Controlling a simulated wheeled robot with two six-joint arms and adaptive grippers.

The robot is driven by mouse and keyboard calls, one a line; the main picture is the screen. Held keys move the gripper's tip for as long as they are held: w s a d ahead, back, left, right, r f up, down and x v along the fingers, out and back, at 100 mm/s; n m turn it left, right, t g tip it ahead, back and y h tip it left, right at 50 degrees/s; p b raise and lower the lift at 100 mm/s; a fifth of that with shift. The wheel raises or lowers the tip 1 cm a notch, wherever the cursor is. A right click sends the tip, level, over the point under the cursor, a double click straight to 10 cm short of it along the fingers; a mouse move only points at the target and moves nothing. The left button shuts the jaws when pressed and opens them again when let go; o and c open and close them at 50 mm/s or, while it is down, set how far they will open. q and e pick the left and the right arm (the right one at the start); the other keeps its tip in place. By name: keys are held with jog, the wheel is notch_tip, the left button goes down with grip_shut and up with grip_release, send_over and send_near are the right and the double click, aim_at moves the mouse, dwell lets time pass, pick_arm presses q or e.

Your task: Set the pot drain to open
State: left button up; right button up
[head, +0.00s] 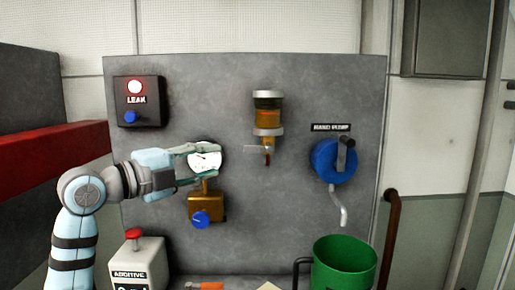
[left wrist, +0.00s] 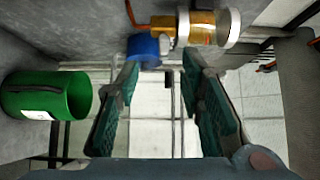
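The amber pot (head: 267,112) with metal bands is fixed to the grey panel. Under it is its drain, with a pale lever (head: 257,149) lying roughly level and pointing left. In the left wrist view the pot (left wrist: 203,27) lies sideways near the top edge. My left gripper (head: 213,163) is open and empty, fingers pointing right, left of the drain lever and apart from it. In the left wrist view its fingers (left wrist: 160,75) are spread with nothing between them. My right gripper does not show.
A white gauge (head: 206,158) and a brass valve body (head: 206,208) with a blue knob are behind and below my left gripper. A blue hand pump (head: 327,161) is right of the pot, above a green bucket (head: 345,262). A leak box (head: 139,101) is upper left.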

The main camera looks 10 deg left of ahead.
aim_at(250, 149)
pick_arm(q)
jog(key=x, duration=0.4)
jog(key=p+x, duration=0.1)
jog(key=x, duration=0.7)
jog(key=shift+d+r, duration=0.25)
jog(key=shift+r, duration=0.1)
jog(key=shift+w+d+p, duration=0.25)
jog(key=shift+w+p, duration=0.05)
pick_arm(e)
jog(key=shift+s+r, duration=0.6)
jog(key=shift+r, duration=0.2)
